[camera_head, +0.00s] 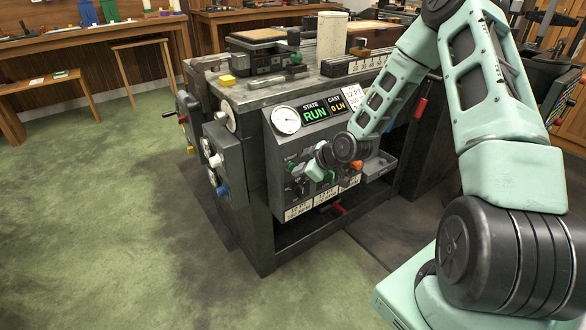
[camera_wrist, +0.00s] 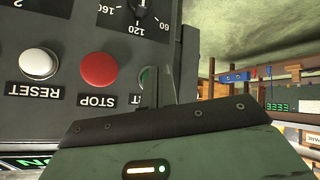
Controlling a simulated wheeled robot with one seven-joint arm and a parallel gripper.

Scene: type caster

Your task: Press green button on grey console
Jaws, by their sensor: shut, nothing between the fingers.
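The grey console (camera_head: 254,190) stands mid-picture in the head view, and its display reads RUN. In the wrist view its panel (camera_wrist: 60,100) appears upside down. The green button (camera_wrist: 143,76) is at the panel's right, mostly hidden behind my gripper (camera_wrist: 163,88). Its label is also partly covered. The red STOP button (camera_wrist: 98,69) is beside it. My gripper (camera_head: 304,174) is shut and empty, with its tip at the front of the panel. I cannot tell whether the tip touches the green button.
A white RESET button (camera_wrist: 39,63) is left of STOP in the wrist view. A dial with numbers (camera_wrist: 137,14) is above the green button. A round gauge (camera_head: 286,120) is at the console's upper left. Green floor (camera_head: 120,230) left of the console is clear.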

